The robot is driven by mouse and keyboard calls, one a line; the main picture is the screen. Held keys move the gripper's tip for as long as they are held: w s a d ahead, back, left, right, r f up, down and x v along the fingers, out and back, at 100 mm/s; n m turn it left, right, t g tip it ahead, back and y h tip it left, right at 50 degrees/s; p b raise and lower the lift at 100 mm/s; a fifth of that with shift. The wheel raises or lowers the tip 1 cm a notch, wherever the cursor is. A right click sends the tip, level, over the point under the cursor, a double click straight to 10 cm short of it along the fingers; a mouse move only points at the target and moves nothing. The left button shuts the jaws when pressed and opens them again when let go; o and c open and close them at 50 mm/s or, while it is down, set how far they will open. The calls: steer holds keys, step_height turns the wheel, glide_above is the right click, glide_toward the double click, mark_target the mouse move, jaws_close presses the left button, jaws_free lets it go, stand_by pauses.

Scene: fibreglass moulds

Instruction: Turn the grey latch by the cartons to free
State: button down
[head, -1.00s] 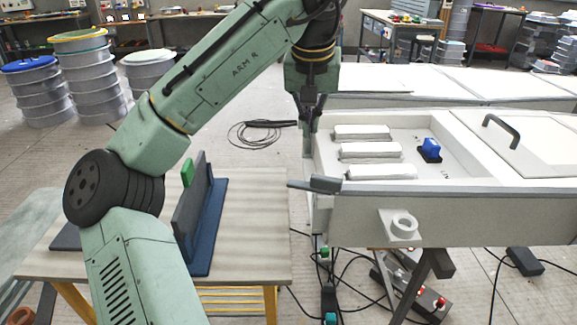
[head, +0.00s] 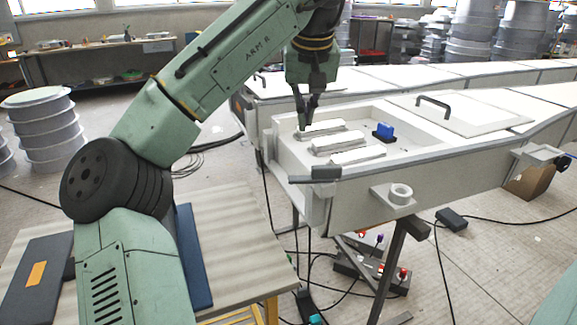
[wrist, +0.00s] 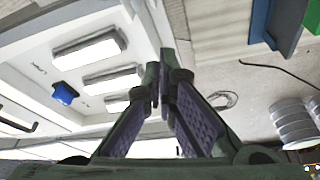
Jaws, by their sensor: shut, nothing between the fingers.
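My gripper (head: 306,126) points down over the left end of the white tray (head: 285,147), its fingertips near a white block (head: 325,129). It is shut and empty; the wrist view shows the fingers (wrist: 164,82) together. A flat grey bar (head: 315,175) lies at the tray's near corner, below and apart from my gripper. At the far right a grey fitting with a dark round knob (head: 563,163) sits on the long white mould (head: 470,165). A brown carton (head: 532,181) stands under it. I cannot tell for certain which is the latch, or its setting.
A blue block (head: 383,131) and more white blocks (head: 358,155) are in the tray. A white ring bracket (head: 400,194) sticks out in front. A wooden table (head: 235,235) stands left. Cables and a black box (head: 451,219) lie on the floor, with some clear floor at right.

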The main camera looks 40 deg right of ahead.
mark_target(315, 174)
steer(key=p+x, duration=0.1)
steer(key=x, duration=0.9)
steer(key=s, duration=0.1)
steer(key=s+a, duration=0.2)
steer(key=shift+s+p, duration=0.25)
steer(key=shift+p, duration=0.15)
